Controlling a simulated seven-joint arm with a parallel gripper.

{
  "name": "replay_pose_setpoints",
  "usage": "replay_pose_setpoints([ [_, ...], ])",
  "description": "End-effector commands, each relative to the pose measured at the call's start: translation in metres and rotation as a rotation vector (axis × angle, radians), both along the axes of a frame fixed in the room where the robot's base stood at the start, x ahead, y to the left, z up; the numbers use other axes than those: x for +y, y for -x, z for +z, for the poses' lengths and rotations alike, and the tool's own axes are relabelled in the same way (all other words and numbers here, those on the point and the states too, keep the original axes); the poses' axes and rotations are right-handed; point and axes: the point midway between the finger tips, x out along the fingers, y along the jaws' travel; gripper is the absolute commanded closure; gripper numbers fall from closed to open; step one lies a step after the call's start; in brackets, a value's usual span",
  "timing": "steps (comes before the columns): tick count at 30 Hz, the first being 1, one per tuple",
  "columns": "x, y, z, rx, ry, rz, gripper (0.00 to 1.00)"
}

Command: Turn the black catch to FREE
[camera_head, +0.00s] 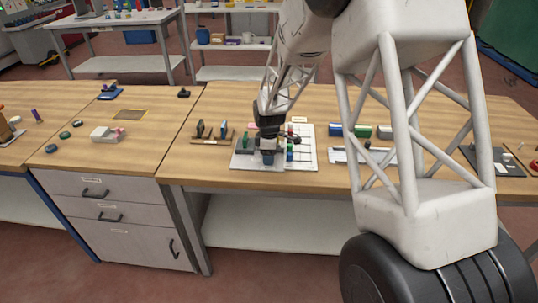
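My gripper (268,158) points down over the left part of a pale flat panel on the wooden bench. Its fingers are small and dark here, and I cannot tell whether they are open or shut. The panel (308,134) carries several small coloured parts, with a green part (246,139) just left of the gripper. I cannot pick out the black catch or any FREE marking; the gripper covers part of the panel, and the rest is too small to read.
The wooden bench (205,170) has a rack (212,137) with upright pieces left of the panel. A grey block (106,135) lies further left. Bare bench lies left of the rack.

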Motion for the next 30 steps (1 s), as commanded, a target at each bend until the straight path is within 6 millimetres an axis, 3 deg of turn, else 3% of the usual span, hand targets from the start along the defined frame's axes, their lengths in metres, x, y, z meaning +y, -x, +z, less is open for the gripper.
replay_pose_setpoints([
  [1,0.0,0.0,0.0001,0.0,0.0,0.0,0.53],
  [6,0.0,0.0,0.0001,0.0,0.0,0.0,0.79],
  [19,0.0,0.0001,0.0001,0.0,0.0,-0.06,0.79],
  [30,0.0001,0.0001,0.0004,0.0,0.0,-0.302,0.79],
])
